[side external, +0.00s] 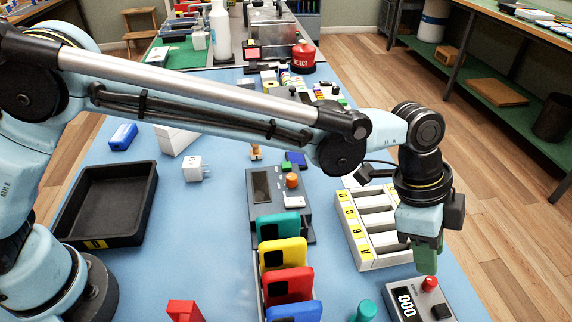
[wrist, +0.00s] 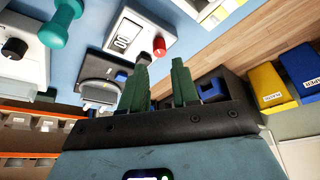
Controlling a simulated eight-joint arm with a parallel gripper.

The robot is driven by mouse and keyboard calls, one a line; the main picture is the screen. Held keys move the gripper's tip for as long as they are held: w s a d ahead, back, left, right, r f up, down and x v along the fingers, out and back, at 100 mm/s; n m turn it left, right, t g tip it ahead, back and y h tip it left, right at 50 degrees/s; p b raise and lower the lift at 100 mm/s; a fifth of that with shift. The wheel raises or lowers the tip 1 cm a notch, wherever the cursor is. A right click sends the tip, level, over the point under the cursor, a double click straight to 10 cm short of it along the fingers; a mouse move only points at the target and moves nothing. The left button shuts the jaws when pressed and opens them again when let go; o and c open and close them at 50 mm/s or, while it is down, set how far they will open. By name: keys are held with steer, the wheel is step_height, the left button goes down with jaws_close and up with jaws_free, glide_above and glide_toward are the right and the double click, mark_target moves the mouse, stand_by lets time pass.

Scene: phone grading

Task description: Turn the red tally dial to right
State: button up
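The tally counter (side external: 408,300) is a white box at the bottom right of the side external view, with a dark display reading 000. Its red tally dial (side external: 429,284) stands on top, with a black knob or button beside it. My gripper (side external: 427,266) points down just above the red dial, its green fingers overlapping from this side. In the wrist view the fingers (wrist: 160,66) are apart with nothing between them. The red dial (wrist: 159,46) lies just beyond the fingertips, in line with the gap. The tally counter (wrist: 128,38) shows there too. I see no contact with the dial.
A white tray with lettered slots (side external: 373,250) stands close behind the counter. A teal handle-like object (side external: 366,310) is to its left. Several coloured phones (side external: 284,254) stand in a rack. A black bin (side external: 105,205) lies far left.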

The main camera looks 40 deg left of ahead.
steer(key=v, duration=0.6)
steer(key=shift+r, duration=0.25)
steer(key=w+a+r+n+t+y, duration=0.15)
steer(key=a+n, duration=0.25)
steer(key=a, duration=0.7)
steer(key=a+r+n+t, duration=0.2)
steer(key=a+r+n, duration=0.15)
steer(key=a, duration=0.65)
steer(key=s+a+f+n+t+y, duration=0.1)
steer(key=s+a+f+n, duration=0.1)
steer(key=a, duration=0.4)
steer(key=s+a+f+n+t+y, duration=0.1)
steer(key=s+a+f+n, duration=0.1)
steer(key=s+a+n, duration=0.2)
steer(key=s+a+f+n+t+y, duration=0.1)
steer(key=s+a+n, duration=0.2)
steer(key=a, duration=0.6)
steer(key=shift+a+f+n, duration=0.2)
steer(key=shift+f+n, duration=0.2)
steer(key=shift+n, duration=0.15)
